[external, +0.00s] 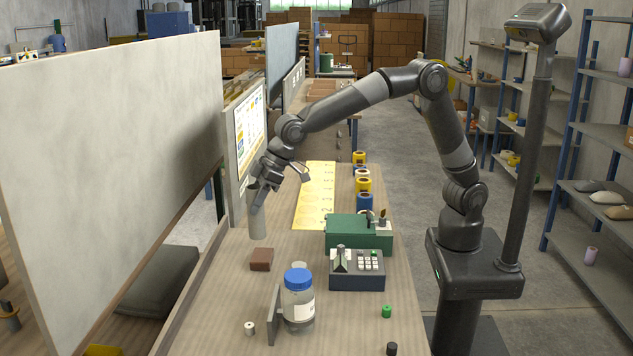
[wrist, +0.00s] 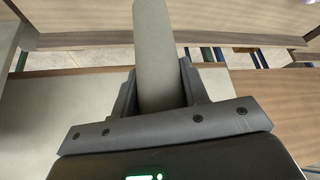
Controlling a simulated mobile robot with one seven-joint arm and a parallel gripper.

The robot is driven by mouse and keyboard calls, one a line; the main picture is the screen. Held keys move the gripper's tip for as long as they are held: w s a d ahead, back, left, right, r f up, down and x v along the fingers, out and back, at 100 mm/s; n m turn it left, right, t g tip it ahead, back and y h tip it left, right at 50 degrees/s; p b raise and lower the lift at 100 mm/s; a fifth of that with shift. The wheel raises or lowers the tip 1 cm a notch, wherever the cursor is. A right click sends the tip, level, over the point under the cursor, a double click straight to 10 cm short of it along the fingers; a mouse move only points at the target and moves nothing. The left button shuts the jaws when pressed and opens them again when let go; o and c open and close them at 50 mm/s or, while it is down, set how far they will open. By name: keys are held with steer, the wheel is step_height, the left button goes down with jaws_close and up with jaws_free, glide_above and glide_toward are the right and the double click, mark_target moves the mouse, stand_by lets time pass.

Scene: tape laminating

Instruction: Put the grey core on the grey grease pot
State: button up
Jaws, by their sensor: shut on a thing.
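My gripper (external: 262,188) is shut on a long, plain grey cylinder, which I take as the grey core (external: 257,220). The core hangs upright below the fingers over the left side of the bench, behind a brown block. I cannot tell whether its lower end touches the bench. In the wrist view the core (wrist: 156,60) runs up between the two dark fingers of my gripper (wrist: 160,92).
A brown block (external: 261,260), a blue-lidded jar (external: 298,302) and an upright grey plate (external: 274,314) lie between core and pot. A keypad box (external: 357,280) and green case (external: 345,236) are right. Small green (external: 386,311) and black (external: 391,349) pots stand front right.

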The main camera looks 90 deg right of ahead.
steer(key=s+d+r+m+h, duration=0.1)
steer(key=s+d+r, duration=0.2)
steer(key=s, duration=0.3)
steer(key=s+d+r+m, duration=0.1)
steer(key=s+d+r, duration=0.1)
steer(key=s+r, duration=0.25)
steer(key=s+a+f, duration=0.1)
steer(key=a+f, duration=1)
steer(key=shift+a+f, duration=0.15)
steer(key=shift+f, duration=0.25)
steer(key=shift+s, duration=0.1)
steer(key=shift+f, duration=0.15)
steer(key=o, duration=1)
